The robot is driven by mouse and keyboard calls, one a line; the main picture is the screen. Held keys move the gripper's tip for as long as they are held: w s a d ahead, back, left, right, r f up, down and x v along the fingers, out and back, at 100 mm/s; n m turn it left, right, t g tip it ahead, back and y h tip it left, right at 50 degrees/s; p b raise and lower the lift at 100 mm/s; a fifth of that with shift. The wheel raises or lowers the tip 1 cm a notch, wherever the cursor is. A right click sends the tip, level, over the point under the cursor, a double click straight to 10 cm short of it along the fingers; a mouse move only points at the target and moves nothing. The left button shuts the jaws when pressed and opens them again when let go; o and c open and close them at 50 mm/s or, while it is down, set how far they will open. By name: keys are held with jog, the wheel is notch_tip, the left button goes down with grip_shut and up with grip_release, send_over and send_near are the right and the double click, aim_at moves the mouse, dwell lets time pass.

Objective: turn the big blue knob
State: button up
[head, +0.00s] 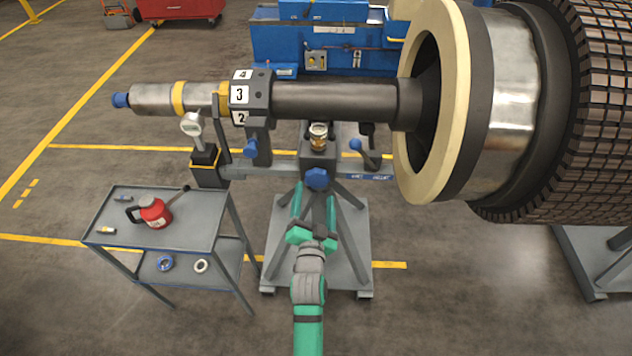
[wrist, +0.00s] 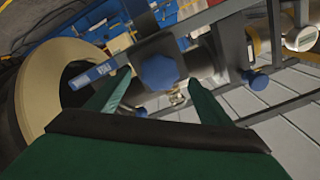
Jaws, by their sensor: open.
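The big blue knob (head: 317,179) sits on the front of the grey stand, below the horizontal shaft. In the wrist view the blue knob (wrist: 159,72) shows near the middle, just beyond and between my fingertips. My green gripper (head: 315,197) reaches up from the bottom of the head view, its two fingers spread either side of the line to the knob. In the wrist view my gripper (wrist: 157,90) is open, with nothing between the fingers. I cannot tell whether either finger touches the knob.
A smaller blue-ended lever (head: 355,145) is right of the knob, and a blue handle (head: 251,148) is left. A brass fitting (head: 318,133) stands above the knob. A grey cart (head: 205,205) with a red oil can (head: 156,213) stands left. The large rotor (head: 515,90) overhangs at right.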

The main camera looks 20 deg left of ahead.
aim_at(316, 183)
jog(key=shift+x, duration=3.05)
jog(key=shift+c, duration=0.3)
jog(key=c, duration=1)
